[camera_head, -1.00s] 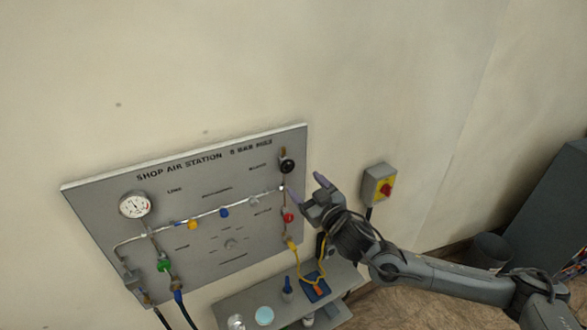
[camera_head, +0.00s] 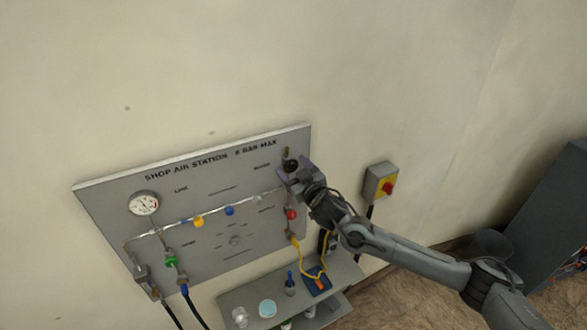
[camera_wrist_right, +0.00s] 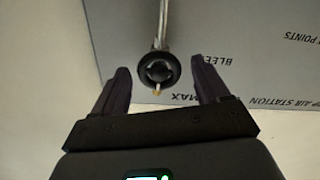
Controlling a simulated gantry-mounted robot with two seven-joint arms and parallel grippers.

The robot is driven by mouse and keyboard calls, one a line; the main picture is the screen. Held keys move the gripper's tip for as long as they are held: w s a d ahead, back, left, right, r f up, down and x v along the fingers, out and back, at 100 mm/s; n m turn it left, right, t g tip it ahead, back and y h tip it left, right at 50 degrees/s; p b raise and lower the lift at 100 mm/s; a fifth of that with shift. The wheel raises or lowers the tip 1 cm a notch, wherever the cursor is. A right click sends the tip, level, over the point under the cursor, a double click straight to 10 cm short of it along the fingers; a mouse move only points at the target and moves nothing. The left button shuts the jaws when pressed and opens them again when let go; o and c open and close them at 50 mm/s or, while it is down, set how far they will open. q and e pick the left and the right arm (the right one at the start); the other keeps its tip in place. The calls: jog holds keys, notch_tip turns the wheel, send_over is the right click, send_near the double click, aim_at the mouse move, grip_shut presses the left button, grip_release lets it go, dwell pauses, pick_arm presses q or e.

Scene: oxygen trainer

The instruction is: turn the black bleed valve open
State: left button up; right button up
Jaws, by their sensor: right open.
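The black bleed valve (camera_head: 290,165) is a round black knob at the upper right of the grey air station panel (camera_head: 110,205). In the right wrist view the black valve (camera_wrist_right: 158,70) sits between the two dark fingers, on a metal pipe, with a small pale tip at its edge. My right gripper (camera_head: 288,174) is open at the valve in the head view. In the right wrist view the open right gripper (camera_wrist_right: 166,82) has a finger on each side of the valve, with gaps showing. My left gripper is not in view.
Yellow (camera_head: 198,222) and blue (camera_head: 230,211) knobs and a gauge (camera_head: 143,203) are further left. A switch box (camera_head: 380,183) is to the right. A shelf (camera_head: 345,275) stands below.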

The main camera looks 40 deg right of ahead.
jog(key=c, duration=1)
jog(key=shift+c, duration=0.2)
